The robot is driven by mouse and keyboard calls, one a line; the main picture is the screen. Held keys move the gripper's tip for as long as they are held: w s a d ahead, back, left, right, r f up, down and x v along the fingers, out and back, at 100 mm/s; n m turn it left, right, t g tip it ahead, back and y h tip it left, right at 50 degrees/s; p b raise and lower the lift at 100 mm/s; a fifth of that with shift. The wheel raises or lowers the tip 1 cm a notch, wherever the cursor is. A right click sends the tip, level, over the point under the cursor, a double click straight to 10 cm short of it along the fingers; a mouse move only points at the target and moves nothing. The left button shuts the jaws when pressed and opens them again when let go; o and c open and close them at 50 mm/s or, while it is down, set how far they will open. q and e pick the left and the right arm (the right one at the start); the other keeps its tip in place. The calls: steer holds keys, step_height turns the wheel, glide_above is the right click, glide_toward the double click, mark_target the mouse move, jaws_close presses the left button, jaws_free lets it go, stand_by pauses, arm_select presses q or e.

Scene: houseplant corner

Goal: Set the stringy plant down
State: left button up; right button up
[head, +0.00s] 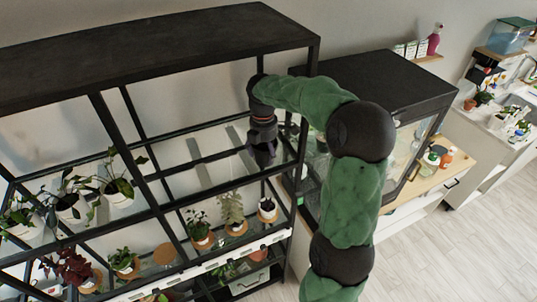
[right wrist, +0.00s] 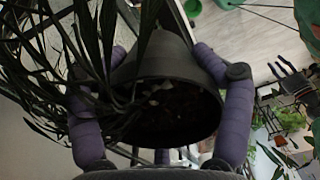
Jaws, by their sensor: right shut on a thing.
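My right gripper (head: 262,152) reaches into the black shelf rack, above the lower shelf, in the head view. In the right wrist view, its two purple-padded fingers (right wrist: 165,85) are closed on opposite sides of a dark plant pot (right wrist: 162,58). The stringy plant (right wrist: 98,62) has long, thin dark leaves that spill over the pot's left side and partly hide the left finger. Dark soil shows inside the pot. In the head view I cannot clearly make out the held plant. My left gripper is not in view.
Glass shelves hold white-potted plants (head: 118,190) at the left. Several small pots stand on the lower shelf, including a white one (head: 267,209) below my gripper. The glass shelf left of my gripper looks bare. Black rack posts and a glass-sided cabinet (head: 385,80) are close by.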

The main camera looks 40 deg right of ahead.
steer(key=shift+w+d+r+p, duration=0.15)
steer(key=shift+w+p, duration=0.05)
steer(key=shift+w, duration=0.15)
steer(key=shift+w+d+r+p, duration=0.1)
steer(key=shift+w+p, duration=0.1)
steer(key=shift+w, duration=0.15)
steer(key=w+p, duration=0.1)
steer(key=w+d, duration=0.1)
steer(key=w, duration=0.1)
steer(key=shift+w+f+p, duration=0.1)
steer(key=shift+w+p, duration=0.2)
steer(key=shift+p, duration=0.1)
steer(key=shift+w+d+p, duration=0.2)
steer(key=shift+w+p, duration=0.2)
steer(key=shift+w, duration=0.25)
steer(key=shift+w+d+p, duration=0.25)
steer(key=shift+w+p, duration=0.15)
steer(key=shift+w, duration=0.2)
steer(key=shift+w+d+p, duration=0.2)
steer(key=shift+w+p, duration=0.2)
steer(key=shift+w, duration=0.25)
step_height(320, 180, down, 2)
steer(key=shift+s+f+b, duration=0.1)
steer(key=shift+s+b, duration=0.05)
steer(key=shift+b, duration=0.65)
steer(key=shift+f, duration=0.4)
steer(key=shift+f+b, duration=0.25)
steer(key=shift+b, duration=0.05)
steer(key=o, duration=1.3)
